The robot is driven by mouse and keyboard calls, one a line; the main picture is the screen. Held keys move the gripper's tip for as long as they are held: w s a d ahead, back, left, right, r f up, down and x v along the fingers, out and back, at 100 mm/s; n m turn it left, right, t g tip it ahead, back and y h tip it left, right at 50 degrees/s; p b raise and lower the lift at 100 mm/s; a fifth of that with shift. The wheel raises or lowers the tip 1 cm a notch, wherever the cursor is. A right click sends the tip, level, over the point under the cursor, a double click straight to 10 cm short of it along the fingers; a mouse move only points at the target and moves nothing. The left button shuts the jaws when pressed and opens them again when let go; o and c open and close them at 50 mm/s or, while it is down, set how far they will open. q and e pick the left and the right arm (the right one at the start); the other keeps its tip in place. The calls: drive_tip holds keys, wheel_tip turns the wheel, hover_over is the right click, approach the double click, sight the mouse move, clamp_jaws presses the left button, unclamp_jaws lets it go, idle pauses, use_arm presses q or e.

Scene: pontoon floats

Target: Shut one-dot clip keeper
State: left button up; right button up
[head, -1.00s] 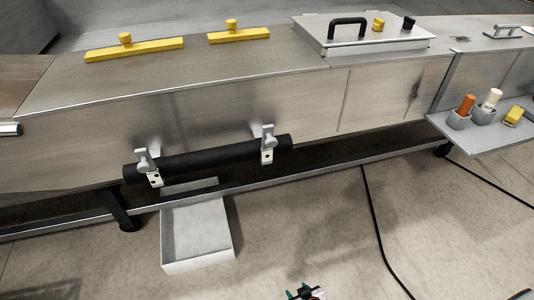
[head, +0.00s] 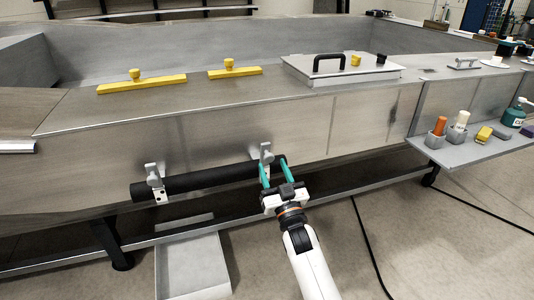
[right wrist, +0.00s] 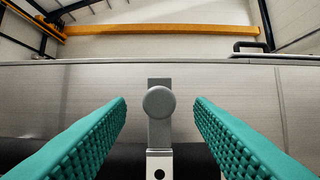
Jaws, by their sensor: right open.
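The clip keeper (head: 265,152) near the right end of the black tube is a grey tab with a round knob, standing up against the metal side wall. In the right wrist view this keeper (right wrist: 159,116) stands above a white plate (right wrist: 159,168) showing one black dot; the plate's lower part is cut off. My right gripper (head: 272,164) is open, its teal fingers either side of the keeper with a gap on both sides. Another clip (head: 154,178) of the same kind holds the tube (head: 210,178) near its left end. My left gripper is not in view.
A grey tray (head: 195,262) sits low under the tube. A lidded hatch (head: 340,72) and yellow bars (head: 142,84) lie on the deck above. A side shelf (head: 470,152) with small items stands at the right. Cables lie on the floor.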

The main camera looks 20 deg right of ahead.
sight(270, 160)
drive_tip(key=x, duration=0.6)
drive_tip(key=shift+w, duration=0.1)
drive_tip(key=shift+c, duration=0.3)
clamp_jaws()
